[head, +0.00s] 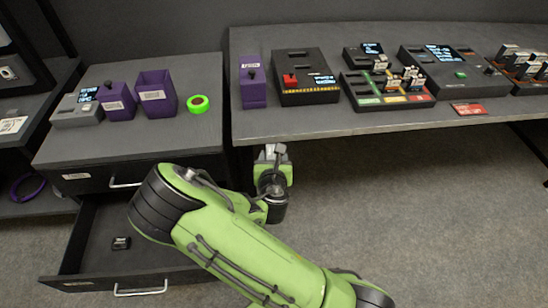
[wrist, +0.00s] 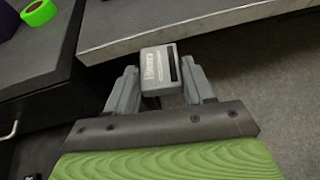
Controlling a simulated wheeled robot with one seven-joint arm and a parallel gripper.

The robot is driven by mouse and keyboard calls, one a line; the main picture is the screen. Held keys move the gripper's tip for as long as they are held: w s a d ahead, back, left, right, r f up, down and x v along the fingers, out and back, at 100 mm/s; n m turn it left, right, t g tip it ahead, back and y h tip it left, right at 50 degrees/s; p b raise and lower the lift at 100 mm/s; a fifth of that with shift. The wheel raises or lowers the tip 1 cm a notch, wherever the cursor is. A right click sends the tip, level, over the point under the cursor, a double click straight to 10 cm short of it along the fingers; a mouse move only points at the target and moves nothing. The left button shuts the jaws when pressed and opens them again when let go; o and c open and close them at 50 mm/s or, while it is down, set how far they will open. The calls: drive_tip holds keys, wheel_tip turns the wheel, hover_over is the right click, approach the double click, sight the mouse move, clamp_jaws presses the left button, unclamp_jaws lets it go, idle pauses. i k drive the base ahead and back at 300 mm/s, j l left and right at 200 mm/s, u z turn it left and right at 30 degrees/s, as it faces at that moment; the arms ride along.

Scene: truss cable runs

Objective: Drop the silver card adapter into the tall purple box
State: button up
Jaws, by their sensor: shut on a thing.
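My gripper (wrist: 161,84) is shut on the silver card adapter (wrist: 158,66), a small grey block with pale lettering and a dark slot, held between the two fingertips. In the head view my gripper (head: 271,152) is just below the front edge of the right-hand table, partly hidden by my arm, and the adapter is hard to make out there. An open, tall-looking purple box (head: 155,104) with a white label stands on the left cabinet, up and left of my gripper. Its inside bottom is hidden.
Another purple box (head: 117,104) with a dark top piece stands left of it, and a green tape roll (head: 198,104) right. A third purple box (head: 253,92) stands on the table (head: 330,125). The open drawer (head: 165,262) holds a small black item (head: 121,243).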

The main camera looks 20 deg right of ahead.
sight(168, 110)
drive_tip(key=i+u, duration=0.15)
drive_tip(key=u, duration=0.35)
drive_tip(key=i+l+u, duration=0.15)
drive_tip(key=u, duration=0.3)
drive_tip(key=i+l+u, duration=0.1)
drive_tip(key=u, duration=0.4)
drive_tip(key=i+l+u, duration=0.1)
drive_tip(key=l+u, duration=0.2)
drive_tip(key=u, duration=0.15)
drive_tip(key=l+u, duration=0.3)
drive_tip(key=i+l+u, duration=0.1)
drive_tip(key=l+u, duration=0.25)
drive_tip(key=j, duration=0.1)
